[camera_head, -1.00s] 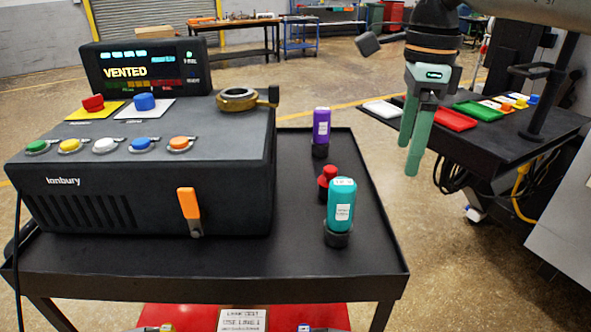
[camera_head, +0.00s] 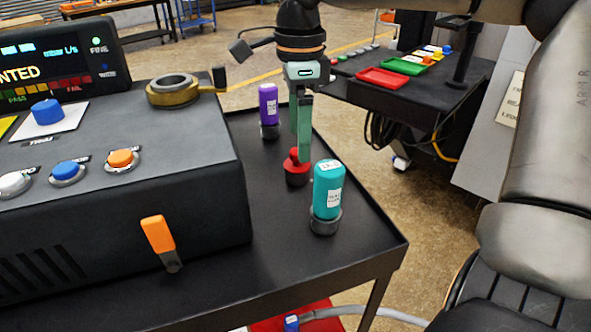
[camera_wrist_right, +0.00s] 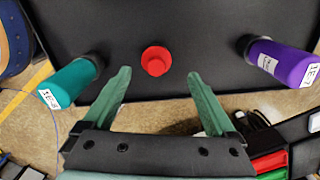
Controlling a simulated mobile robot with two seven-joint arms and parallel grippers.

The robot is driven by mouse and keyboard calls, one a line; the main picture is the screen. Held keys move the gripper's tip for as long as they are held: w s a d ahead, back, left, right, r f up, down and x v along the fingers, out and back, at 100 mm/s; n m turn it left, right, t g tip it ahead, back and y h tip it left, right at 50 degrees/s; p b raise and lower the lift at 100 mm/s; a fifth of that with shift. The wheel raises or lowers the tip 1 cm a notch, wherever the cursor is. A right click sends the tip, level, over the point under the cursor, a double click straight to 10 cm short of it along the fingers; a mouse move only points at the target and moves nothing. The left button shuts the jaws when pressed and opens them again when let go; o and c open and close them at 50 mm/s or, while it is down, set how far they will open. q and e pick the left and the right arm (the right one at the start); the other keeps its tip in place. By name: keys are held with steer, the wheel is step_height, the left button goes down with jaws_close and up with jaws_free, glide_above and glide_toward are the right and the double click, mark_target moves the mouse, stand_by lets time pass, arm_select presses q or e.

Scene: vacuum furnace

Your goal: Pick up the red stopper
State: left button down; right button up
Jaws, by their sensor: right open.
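The red stopper (camera_head: 296,172) stands on the black cart top (camera_head: 276,262), between the purple bottle (camera_head: 268,107) and the teal bottle (camera_head: 327,190). My right gripper (camera_head: 302,155) points down at the stopper and partly covers it in the head view. In the right wrist view the red stopper (camera_wrist_right: 156,61) shows round and free, ahead of and between the two green fingertips (camera_wrist_right: 158,73). The fingers are spread and hold nothing. I cannot tell the exact height gap. My left gripper is not in view.
The teal bottle (camera_wrist_right: 69,82) and purple bottle (camera_wrist_right: 281,62) flank the stopper closely in the wrist view. The dark control box (camera_head: 120,190) with buttons and an orange lever (camera_head: 158,234) fills the cart's left side. The cart's front right is clear.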

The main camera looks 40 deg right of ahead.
mark_target(298, 164)
steer(key=f, duration=0.6)
steer(key=shift+s+a+f, duration=0.15)
steer(key=shift+a+f, duration=0.15)
steer(key=shift+c, duration=0.2)
steer(key=shift+r, duration=0.1)
jaws_close()
